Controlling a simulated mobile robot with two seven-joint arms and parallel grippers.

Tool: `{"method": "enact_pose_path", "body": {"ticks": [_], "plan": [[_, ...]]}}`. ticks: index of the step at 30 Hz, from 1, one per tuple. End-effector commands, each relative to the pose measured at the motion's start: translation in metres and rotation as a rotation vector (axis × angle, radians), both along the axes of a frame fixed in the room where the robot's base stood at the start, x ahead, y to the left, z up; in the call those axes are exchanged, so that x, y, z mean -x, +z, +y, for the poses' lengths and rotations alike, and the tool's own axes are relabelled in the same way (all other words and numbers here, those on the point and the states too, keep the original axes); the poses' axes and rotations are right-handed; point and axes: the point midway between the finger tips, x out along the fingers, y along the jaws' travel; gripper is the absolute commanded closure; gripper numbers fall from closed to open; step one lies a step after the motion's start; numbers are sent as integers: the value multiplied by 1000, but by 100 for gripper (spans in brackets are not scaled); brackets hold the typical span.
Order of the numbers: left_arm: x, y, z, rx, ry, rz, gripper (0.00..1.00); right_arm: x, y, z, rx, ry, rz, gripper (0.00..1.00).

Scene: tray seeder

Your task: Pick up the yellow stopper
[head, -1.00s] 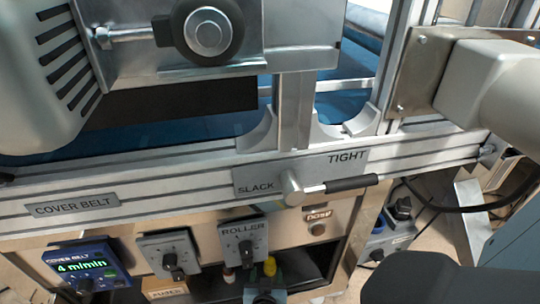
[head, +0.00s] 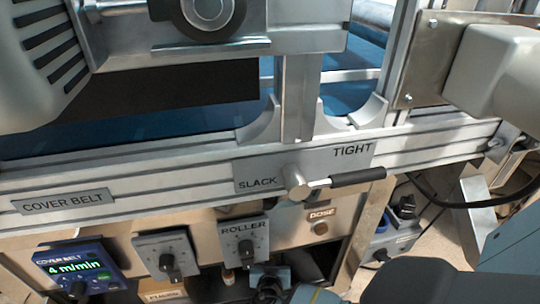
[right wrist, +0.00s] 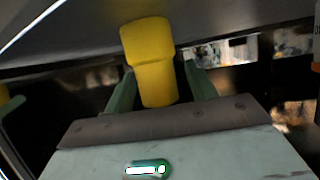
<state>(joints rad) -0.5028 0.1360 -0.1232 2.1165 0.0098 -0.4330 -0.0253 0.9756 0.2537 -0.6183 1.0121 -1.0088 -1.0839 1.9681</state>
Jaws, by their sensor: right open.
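The yellow stopper (right wrist: 150,62) shows large in the right wrist view, with a wider head and a narrower lower part. It leans slightly in that picture. My right gripper (right wrist: 161,78) is open, with one green finger on each side of the stopper's lower part. I cannot tell whether either finger touches it. In the head view I cannot make out the stopper; the dark space under the control panel and my right arm are where it would be. My left gripper is not in view.
Above is a metal rail with a slack/tight lever (head: 345,181). Below it hang a cover belt display (head: 77,267), a knob box (head: 166,256) and a roller knob box (head: 244,241). A dark shelf space lies under the panel, leaving little room.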

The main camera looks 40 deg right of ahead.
Motion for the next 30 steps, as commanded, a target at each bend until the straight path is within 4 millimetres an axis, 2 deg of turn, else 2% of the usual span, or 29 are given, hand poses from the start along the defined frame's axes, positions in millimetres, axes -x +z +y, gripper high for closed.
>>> {"method": "enact_pose_path", "body": {"ticks": [3,14,23,30], "plan": [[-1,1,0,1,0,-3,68,0,1,0,-1,0,-1,46],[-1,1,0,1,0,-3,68,0,1,1,-1,0,-1,93],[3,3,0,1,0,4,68,0,3,1,-1,-1,-1,93],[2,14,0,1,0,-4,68,0,24,1,-3,-1,-4,93]]}}
